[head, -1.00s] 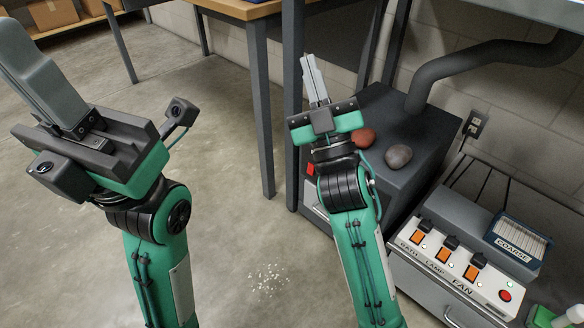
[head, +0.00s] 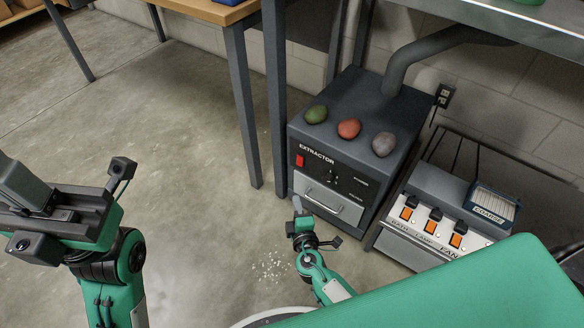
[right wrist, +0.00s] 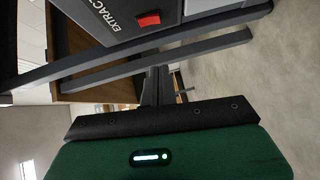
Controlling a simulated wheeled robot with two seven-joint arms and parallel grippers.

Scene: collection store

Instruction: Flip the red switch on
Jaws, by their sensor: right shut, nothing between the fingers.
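The red switch (head: 300,161) is a small rocker at the upper left of the front of a dark grey box marked EXTRACTOR (head: 345,179). In the right wrist view the red switch (right wrist: 148,20) shows at the top. I cannot tell which way it is tipped. My right gripper (head: 297,203) is shut and empty, low in front of the box, below the switch and apart from it. Its fingers (right wrist: 156,84) also show in the right wrist view. My left gripper (head: 22,184) is at the left edge, far from the box, partly cut off; its jaw gap does not show.
Green (head: 316,114), red (head: 349,128) and grey (head: 384,144) stones lie on the box. A panel with orange switches (head: 433,227) and a COARSE box (head: 492,206) stand to its right. A table leg (head: 243,110) is at left. Open floor lies before the box.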

